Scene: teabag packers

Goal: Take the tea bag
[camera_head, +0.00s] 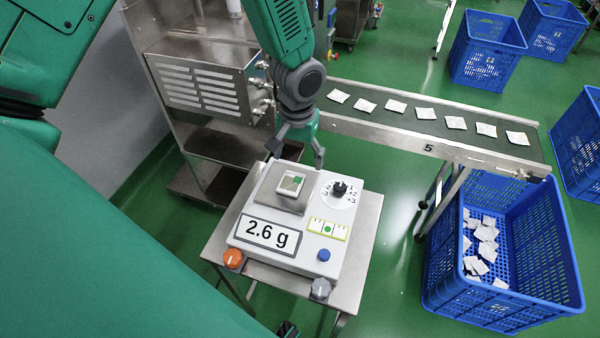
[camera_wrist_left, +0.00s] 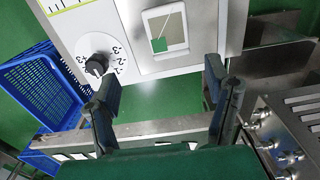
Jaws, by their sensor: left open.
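A small white tea bag (camera_head: 290,184) with a green tag lies on the square metal plate (camera_head: 268,202) of a white scale (camera_head: 248,218), whose display reads 2.6 g. The left wrist view also shows the tea bag (camera_wrist_left: 165,24) lying flat on the plate. My left gripper (camera_head: 297,155) is open and empty at the back edge of the scale, pointing down. In the left wrist view its two fingers (camera_wrist_left: 160,76) are spread apart, with the tea bag beyond them and not between them. My right gripper is not in view.
A conveyor belt (camera_head: 385,116) with several white tea bags runs to the right behind the scale. A blue crate (camera_head: 545,290) with several bags stands under its end. The scale has a dial (camera_head: 340,188) and knobs. A metal machine (camera_head: 195,75) stands behind left.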

